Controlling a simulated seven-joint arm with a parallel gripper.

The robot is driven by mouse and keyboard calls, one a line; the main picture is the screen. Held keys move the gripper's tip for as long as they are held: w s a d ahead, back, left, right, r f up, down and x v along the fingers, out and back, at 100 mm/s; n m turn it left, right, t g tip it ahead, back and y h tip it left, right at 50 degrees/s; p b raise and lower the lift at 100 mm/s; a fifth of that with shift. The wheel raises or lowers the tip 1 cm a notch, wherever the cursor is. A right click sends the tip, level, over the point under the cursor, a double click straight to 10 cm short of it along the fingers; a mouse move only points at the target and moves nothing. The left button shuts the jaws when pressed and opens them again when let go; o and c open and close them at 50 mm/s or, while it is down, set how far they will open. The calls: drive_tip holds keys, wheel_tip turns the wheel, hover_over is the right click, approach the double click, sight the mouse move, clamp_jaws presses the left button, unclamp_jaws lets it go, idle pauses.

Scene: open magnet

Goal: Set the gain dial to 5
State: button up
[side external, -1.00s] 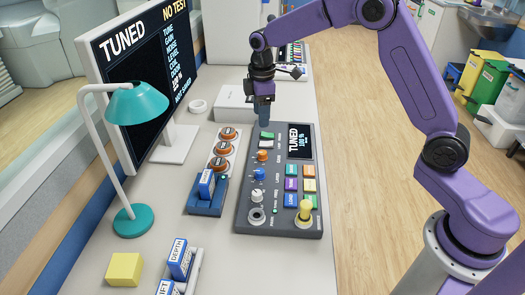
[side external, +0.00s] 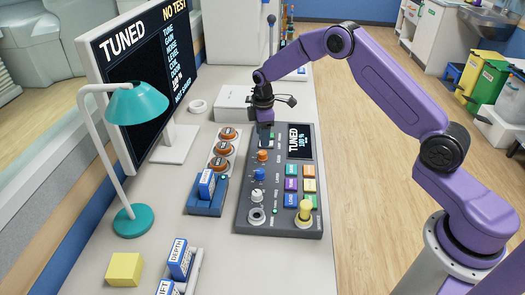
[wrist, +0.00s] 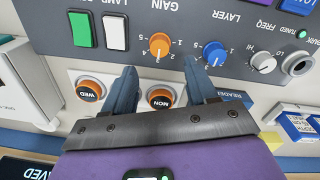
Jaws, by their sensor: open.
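The gain dial is an orange knob (wrist: 158,45) on the dark control panel, under the word GAIN in the wrist view. Numbers ring it, and its pointer mark is too small to read surely. In the side external view the orange knob (side external: 262,156) sits near the panel's far left part. My gripper (wrist: 160,68) is open and empty, its two blue fingers spread to either side of the dial's line and apart from it. In the side external view my gripper (side external: 265,143) hangs over the panel's far end, just beyond the dial.
The blue layer knob (wrist: 215,53) and white freq knob (wrist: 262,62) sit beside the dial. Green (wrist: 81,29) and white (wrist: 115,32) switches are on its other side. Round orange buttons (side external: 222,148) stand left of the panel. A teal lamp (side external: 137,104) stands farther left.

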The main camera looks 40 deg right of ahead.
sight(263, 153)
wheel_tip(263, 153, down, 8)
drive_tip(key=shift+w+r, duration=0.1)
drive_tip(key=shift+r, duration=0.1)
drive_tip(key=c, duration=1.1)
